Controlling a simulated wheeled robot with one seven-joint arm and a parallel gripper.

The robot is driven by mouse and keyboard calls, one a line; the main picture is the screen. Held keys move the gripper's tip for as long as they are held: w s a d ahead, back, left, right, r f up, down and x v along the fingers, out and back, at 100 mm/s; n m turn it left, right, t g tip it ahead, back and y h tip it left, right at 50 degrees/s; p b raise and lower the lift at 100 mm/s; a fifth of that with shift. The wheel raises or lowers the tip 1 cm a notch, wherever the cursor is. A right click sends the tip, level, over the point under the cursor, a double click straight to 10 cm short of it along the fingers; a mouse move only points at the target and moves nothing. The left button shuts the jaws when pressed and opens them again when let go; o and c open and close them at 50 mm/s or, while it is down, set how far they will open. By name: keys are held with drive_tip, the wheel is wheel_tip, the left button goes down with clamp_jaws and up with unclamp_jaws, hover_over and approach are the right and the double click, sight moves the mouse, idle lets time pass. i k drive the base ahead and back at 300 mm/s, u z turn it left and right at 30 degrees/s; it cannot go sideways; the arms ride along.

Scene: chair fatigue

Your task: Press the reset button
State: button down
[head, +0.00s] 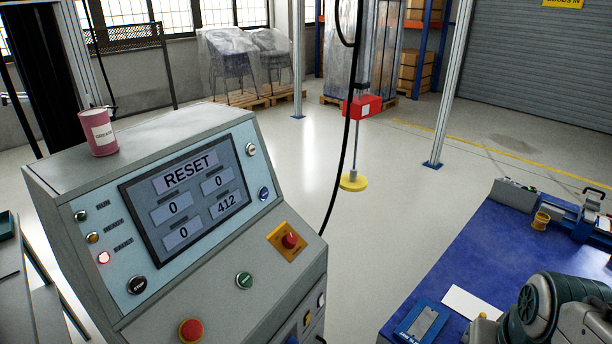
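A grey control console (215,130) stands at the left with a tilted face. Its dark screen (190,203) reads RESET at the top, with 0, 0, 0 and 412 in boxes below. Around the screen are a pale button (251,149), a blue button (263,193) and a black button (137,285). Lower down are a green button (244,280), a red mushroom button (290,240) on a yellow plate and another red button (191,330). I cannot read which button is marked reset. A red lamp (103,257) glows at the left. My gripper is not in view.
A pink can (98,132) stands on the console's top. A black cable (343,165) hangs right of the console, near a red box (362,107) and yellow disc (353,181). A blue-topped bench (450,262) fills the lower right. Floor between console and bench is clear.

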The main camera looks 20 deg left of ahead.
sight(264, 193)
drive_tip(key=u, duration=0.45)
drive_tip(key=i, duration=0.8)
drive_tip(key=u, duration=0.6)
